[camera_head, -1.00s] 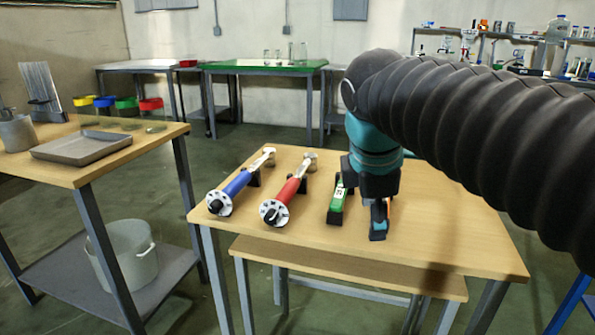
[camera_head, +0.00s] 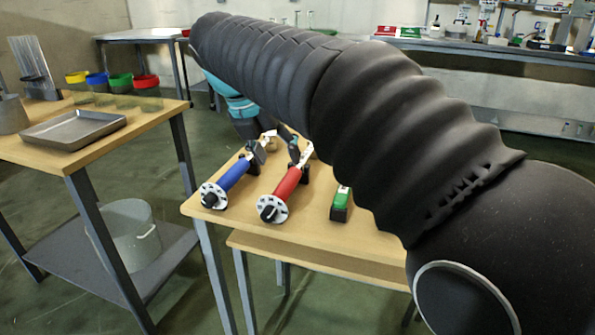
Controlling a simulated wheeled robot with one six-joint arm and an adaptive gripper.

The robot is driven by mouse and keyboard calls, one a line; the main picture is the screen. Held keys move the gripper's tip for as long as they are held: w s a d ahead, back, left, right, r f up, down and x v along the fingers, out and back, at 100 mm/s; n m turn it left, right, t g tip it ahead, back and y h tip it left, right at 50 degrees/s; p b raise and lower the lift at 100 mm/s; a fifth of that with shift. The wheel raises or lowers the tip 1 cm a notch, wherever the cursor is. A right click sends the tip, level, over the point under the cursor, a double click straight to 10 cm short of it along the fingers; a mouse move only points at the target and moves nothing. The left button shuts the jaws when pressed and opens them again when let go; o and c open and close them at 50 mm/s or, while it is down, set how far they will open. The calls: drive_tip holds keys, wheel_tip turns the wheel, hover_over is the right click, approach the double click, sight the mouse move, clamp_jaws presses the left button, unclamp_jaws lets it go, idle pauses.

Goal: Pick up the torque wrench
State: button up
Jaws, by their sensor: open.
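Two long-handled tools that look like torque wrenches lie on the wooden table (camera_head: 237,226). One has a blue handle (camera_head: 236,175), the other a red handle (camera_head: 287,183). Each has a pale round dial end toward the near edge and points away, resting on dark supports. My gripper (camera_head: 276,150) is open over the far ends of these two tools, with dark fingers spread apart. I cannot tell whether it touches either tool. A green tool (camera_head: 342,199) lies to the right, mostly hidden behind my arm.
A side table at left holds a grey tray (camera_head: 73,130) and several jars with coloured lids (camera_head: 120,82). A bucket (camera_head: 128,232) stands on its lower shelf. My arm covers the wooden table's right side. A bench with lab items is at the back right.

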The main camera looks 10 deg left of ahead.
sight(289, 174)
drive_tip(key=b+x, duration=0.1)
drive_tip(key=x, duration=0.7)
drive_tip(key=shift+d, duration=0.2)
clamp_jaws()
